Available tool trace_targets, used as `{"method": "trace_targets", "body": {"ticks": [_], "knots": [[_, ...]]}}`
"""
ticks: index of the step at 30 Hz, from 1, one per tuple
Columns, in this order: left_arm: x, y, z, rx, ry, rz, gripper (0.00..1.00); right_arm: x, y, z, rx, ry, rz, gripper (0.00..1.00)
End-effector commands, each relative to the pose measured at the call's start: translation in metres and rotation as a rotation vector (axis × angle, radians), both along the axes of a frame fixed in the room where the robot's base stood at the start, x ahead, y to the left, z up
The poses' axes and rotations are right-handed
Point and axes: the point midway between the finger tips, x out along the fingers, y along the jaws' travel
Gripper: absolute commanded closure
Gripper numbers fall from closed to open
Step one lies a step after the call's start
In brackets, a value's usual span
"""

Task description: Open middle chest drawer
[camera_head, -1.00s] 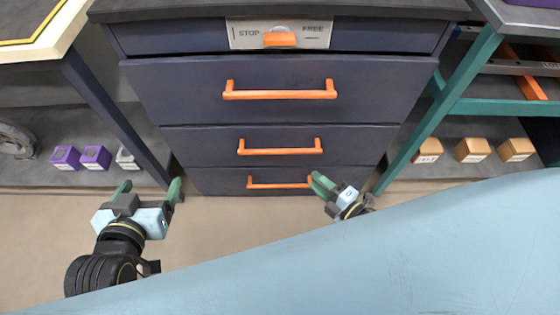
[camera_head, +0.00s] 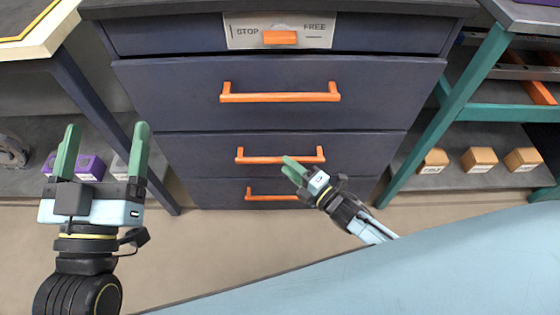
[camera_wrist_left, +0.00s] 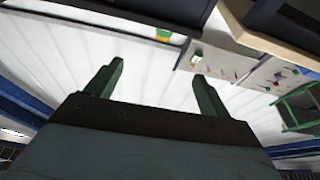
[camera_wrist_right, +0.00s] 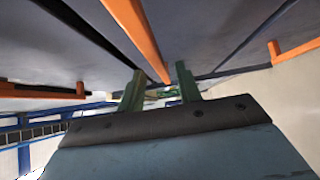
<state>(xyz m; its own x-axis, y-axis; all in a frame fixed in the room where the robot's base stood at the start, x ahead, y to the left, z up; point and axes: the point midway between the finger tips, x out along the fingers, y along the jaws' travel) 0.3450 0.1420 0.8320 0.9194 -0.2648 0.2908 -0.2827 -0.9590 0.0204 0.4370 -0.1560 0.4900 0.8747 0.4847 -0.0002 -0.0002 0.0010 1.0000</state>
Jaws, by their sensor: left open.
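The dark blue chest has a middle drawer (camera_head: 200,152) with an orange bar handle (camera_head: 255,160), all drawers flush and closed. My right gripper (camera_head: 291,169) is at the right part of this handle, its fingertips overlapping or just below the bar in the head view. In the right wrist view the fingers (camera_wrist_right: 160,88) are apart, and an orange bar (camera_wrist_right: 138,32) runs toward the gap between them; whether it lies inside the gap I cannot tell. My left gripper (camera_head: 106,135) is open and empty, left of the chest; its spread fingers (camera_wrist_left: 158,85) also show in the left wrist view.
The drawer above has a longer orange handle (camera_head: 280,97), and the lower drawer another (camera_head: 268,197). A STOP/FREE panel (camera_head: 250,32) with an orange slider is at the top. A teal table leg (camera_head: 440,125) stands right of the chest, a dark leg (camera_head: 100,110) left. Small boxes sit on shelves.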

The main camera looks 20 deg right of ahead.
Motion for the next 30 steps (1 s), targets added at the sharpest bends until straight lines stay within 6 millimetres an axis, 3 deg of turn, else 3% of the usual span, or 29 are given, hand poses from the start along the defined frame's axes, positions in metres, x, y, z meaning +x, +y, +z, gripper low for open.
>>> {"method": "trace_targets", "body": {"ticks": [4,9,21,30], "knots": [[-0.008,-0.001,0.018,-0.042,-0.124,-0.008,0.19,0.015,0.008,0.000,0.002,-0.001,0.000,0.65],[-0.013,0.000,0.026,-0.067,-0.213,-0.008,0.19,0.030,0.017,-0.001,0.002,0.000,0.000,0.65],[-0.015,0.000,0.032,-0.080,-0.253,-0.009,0.19,0.036,0.020,0.000,0.001,0.000,-0.001,0.65],[-0.015,0.000,0.031,-0.080,-0.252,-0.009,0.19,0.036,0.020,0.000,0.001,0.000,-0.001,1.00]]}}
